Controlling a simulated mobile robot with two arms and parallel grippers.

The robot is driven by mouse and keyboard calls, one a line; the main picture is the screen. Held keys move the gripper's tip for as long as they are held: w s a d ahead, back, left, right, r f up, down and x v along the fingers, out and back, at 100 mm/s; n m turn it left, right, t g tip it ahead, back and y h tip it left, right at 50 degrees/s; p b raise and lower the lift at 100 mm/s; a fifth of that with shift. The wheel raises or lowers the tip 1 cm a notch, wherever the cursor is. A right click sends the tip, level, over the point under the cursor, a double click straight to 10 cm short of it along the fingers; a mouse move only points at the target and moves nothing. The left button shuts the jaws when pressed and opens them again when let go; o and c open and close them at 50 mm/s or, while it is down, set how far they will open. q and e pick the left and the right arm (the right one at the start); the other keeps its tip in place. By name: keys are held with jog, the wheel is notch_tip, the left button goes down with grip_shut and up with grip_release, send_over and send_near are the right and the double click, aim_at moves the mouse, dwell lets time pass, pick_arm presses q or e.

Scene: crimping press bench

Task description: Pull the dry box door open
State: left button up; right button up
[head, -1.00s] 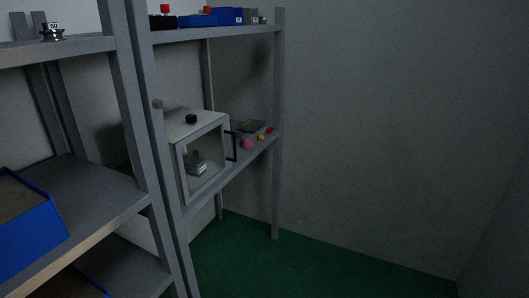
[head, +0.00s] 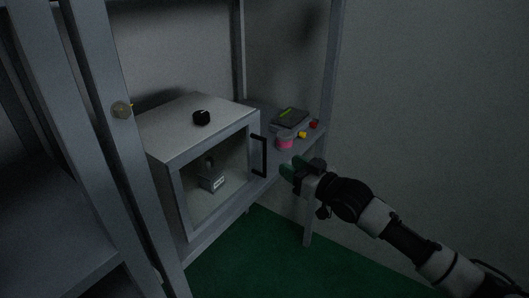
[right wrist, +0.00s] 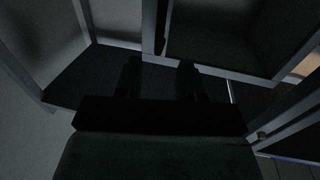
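The dry box (head: 165,132) is a pale grey box on the shelf, with a black knob (head: 201,118) on top. Its framed, see-through door (head: 183,198) looks closed and has a black upright handle (head: 259,156) on its right side. A small grey labelled object (head: 212,180) shows inside. My right gripper (head: 293,170) is just right of the handle, apart from it in the head view. In the right wrist view its two dark fingers (right wrist: 158,78) are spread with nothing seen between them; a dark bar, likely the handle (right wrist: 161,27), lies ahead. My left gripper is not in view.
A pink roll (head: 285,143), a dark tray (head: 290,117), and small yellow (head: 302,135) and red (head: 314,125) items lie on the shelf right of the box. A grey rack post (head: 107,120) stands at the left. Green floor (head: 255,262) lies open below.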

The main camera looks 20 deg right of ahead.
aim_at(266, 152)
jog(key=x, duration=1)
jog(key=shift+w+p, duration=0.2)
jog(key=shift+p, duration=0.2)
jog(key=shift+c, duration=0.3)
grip_shut()
jog(key=shift+s, duration=0.1)
